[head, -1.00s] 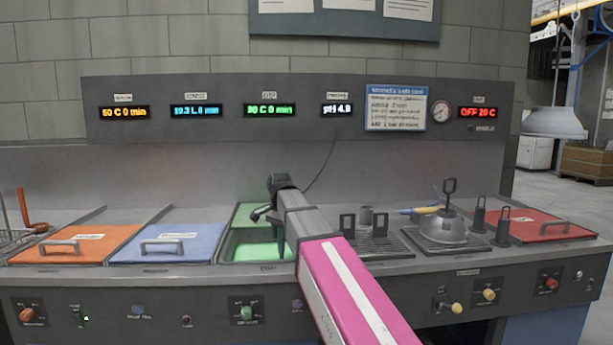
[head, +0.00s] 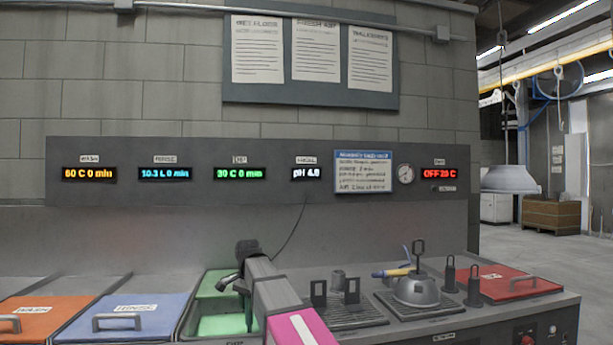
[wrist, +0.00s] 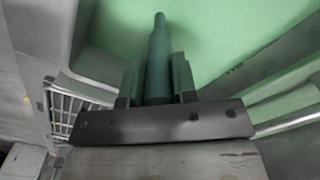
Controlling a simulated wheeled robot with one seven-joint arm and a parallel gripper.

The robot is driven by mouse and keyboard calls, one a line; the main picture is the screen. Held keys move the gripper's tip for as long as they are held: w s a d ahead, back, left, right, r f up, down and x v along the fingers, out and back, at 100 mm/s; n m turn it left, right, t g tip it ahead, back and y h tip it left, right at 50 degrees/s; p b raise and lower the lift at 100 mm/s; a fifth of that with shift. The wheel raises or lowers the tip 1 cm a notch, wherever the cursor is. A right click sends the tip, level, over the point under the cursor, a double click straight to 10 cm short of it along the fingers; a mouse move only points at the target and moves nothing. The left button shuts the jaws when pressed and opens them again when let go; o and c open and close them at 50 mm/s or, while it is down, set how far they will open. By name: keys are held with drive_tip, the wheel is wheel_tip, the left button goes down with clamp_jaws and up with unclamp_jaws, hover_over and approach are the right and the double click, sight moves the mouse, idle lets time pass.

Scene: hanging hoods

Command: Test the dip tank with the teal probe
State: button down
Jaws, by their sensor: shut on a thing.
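The teal probe (wrist: 158,65) stands between the two fingers of my gripper (wrist: 158,85) in the wrist view, its narrow tip pointing toward green liquid. My gripper is shut on it. The open dip tank (head: 205,284) holds pale green liquid and has its lid off. In the head view my gripper (head: 237,286) is over the tank, partly hidden by my pink and grey arm. I cannot tell whether the probe tip touches the liquid. A panel display (head: 306,173) reads pH 4 point something; the last digit is blurred. The green tank display (head: 240,174) reads 30 C 0 min.
Left of the tank lie a blue lid (head: 125,312) and an orange lid (head: 37,318). To the right stand a drain grate (head: 352,318), a metal dome with a handle (head: 416,291) and a red lid (head: 510,283). A cable (head: 290,232) hangs from the panel.

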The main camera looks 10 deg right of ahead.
wheel_tip(320, 180, up, 15)
idle(1.6)
